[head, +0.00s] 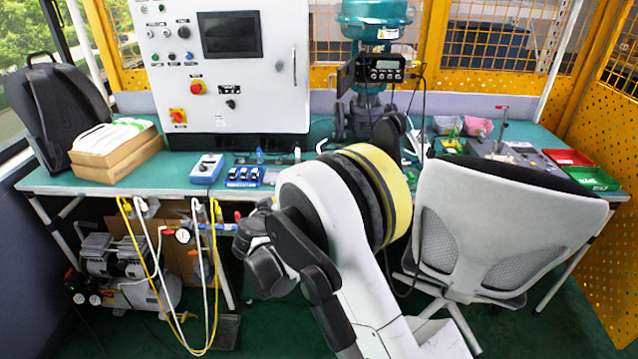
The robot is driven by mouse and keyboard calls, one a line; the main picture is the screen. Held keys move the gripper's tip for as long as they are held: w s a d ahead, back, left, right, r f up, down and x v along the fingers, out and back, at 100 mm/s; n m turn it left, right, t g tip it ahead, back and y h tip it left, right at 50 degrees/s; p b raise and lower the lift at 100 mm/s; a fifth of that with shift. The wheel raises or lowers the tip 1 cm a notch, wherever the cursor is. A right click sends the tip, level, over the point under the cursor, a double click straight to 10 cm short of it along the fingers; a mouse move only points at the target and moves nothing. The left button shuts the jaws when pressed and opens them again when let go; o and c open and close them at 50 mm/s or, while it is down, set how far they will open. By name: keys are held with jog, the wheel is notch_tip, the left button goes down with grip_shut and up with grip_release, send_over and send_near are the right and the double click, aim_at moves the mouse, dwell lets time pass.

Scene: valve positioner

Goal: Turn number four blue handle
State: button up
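Under the front edge of the bench, a row of air fittings carries hoses and a round gauge (184,236). Small blue parts (222,228) show on this row, with a red part (237,216) at its right end. They are too small to tell which is a handle, and no number four is readable. My white arm with a yellow ring (393,190) fills the middle of the view. Its dark joints hang just right of the fittings and may cover some. I cannot make out my gripper's fingertips or whether they hold anything.
The green bench (165,180) bears a control cabinet (225,105), a blue meter (207,168) and a teal valve actuator (374,25). A compressor (112,262) stands below left. An office chair (480,235) blocks the right front. Hoses (160,290) hang to the floor.

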jog(key=s+d+r+g, duration=0.2)
jog(key=s+d+r, duration=0.2)
jog(key=d+r, duration=0.4)
jog(key=shift+s+d+r+m, duration=0.15)
jog(key=shift+s+d+m, duration=0.2)
jog(key=shift+d, duration=0.25)
